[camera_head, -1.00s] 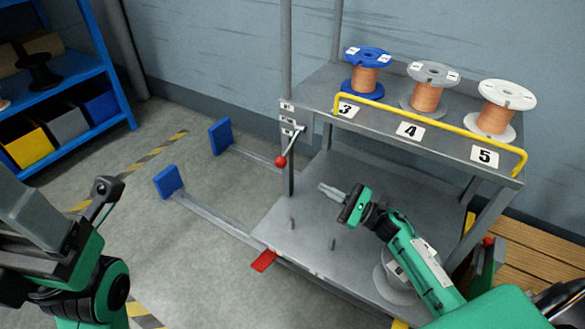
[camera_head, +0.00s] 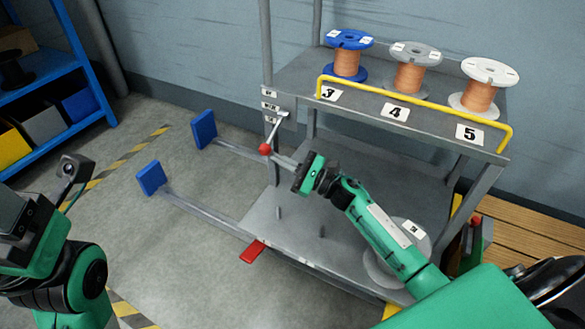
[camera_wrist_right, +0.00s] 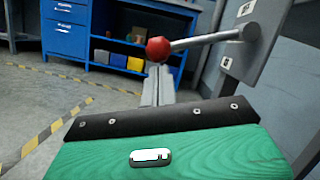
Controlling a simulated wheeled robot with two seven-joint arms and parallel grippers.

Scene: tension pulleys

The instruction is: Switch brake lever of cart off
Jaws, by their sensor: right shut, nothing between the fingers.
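The brake lever (camera_head: 276,132) is a grey rod with a red ball knob (camera_head: 265,149) on the cart's left post, hanging down and to the left from its pivot. My right gripper (camera_head: 272,157) is shut and empty, its fingertips right by the red knob. In the right wrist view the knob (camera_wrist_right: 158,48) shows just above the shut fingers (camera_wrist_right: 157,78), with the lever (camera_wrist_right: 205,39) running right to its pivot. I cannot tell whether they touch. My left arm stands at the lower left of the head view; its fingers are not in view.
The cart's upper shelf (camera_head: 390,118) carries blue, grey and white spools behind a yellow rail (camera_head: 410,111). A red pedal (camera_head: 253,251) sits at its lower front edge. Two blue-ended bars (camera_head: 150,178) extend left over the floor. A blue rack (camera_head: 60,80) stands far left.

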